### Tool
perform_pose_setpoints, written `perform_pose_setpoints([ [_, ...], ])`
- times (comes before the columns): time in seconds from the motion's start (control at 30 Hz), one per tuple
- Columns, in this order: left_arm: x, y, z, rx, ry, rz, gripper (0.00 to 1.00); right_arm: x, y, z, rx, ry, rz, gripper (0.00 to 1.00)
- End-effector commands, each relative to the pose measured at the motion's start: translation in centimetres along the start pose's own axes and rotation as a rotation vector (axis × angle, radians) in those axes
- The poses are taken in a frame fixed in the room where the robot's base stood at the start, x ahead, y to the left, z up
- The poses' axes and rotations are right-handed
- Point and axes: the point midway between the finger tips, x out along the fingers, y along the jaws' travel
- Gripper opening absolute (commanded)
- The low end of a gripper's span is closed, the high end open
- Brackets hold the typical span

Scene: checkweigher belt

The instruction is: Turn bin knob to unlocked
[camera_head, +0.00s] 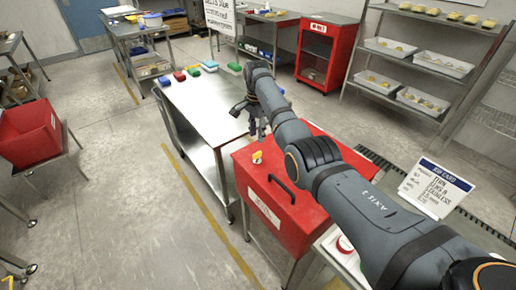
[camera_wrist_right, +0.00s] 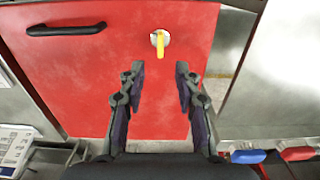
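The red bin (camera_head: 283,200) stands below my right arm, with a black handle on its lid. The yellow bin knob (camera_head: 257,156) sits on a round pale base near the lid's far edge. In the right wrist view the knob (camera_wrist_right: 160,46) points along the picture's vertical, and the bin lid (camera_wrist_right: 85,75) fills the middle. My right gripper (camera_head: 257,130) is above the lid near the knob. It also shows in the right wrist view (camera_wrist_right: 159,75), open and empty, with the knob beyond the gap between its fingertips and apart from them. My left gripper is not in view.
A steel table (camera_head: 203,105) with several coloured items stands beyond the bin. A sign card (camera_head: 436,187) stands to the right, near the belt. Another red bin (camera_head: 30,132) is at the far left. Open floor (camera_head: 125,190) lies left of the red bin.

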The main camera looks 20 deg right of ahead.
Motion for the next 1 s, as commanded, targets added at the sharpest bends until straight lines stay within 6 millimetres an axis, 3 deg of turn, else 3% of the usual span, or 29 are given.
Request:
perform_pose_setpoints([
  [0.1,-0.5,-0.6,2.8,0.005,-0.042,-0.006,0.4,2.3,0.2,0.0,0.0,-0.002,0.006,0.33],
  [0.2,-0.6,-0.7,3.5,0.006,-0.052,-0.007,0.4,4.6,0.1,0.0,-0.001,-0.001,0.004,0.33],
  [0.27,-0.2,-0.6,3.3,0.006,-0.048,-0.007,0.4,6.0,0.1,0.0,-0.001,-0.001,0.003,0.33],
  [0.4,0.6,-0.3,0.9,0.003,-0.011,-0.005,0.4,8.5,0.1,0.0,-0.001,0.0,0.002,0.33],
  [0.57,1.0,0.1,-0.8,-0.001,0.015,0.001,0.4,9.6,0.1,0.0,-0.001,0.0,0.001,0.33],
  [0.83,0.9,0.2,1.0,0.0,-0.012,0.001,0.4,9.6,0.1,0.0,-0.001,0.0,0.0,0.33],
  [1.0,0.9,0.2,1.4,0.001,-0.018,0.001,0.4,9.6,0.1,0.0,-0.001,0.0,0.0,0.1],
])
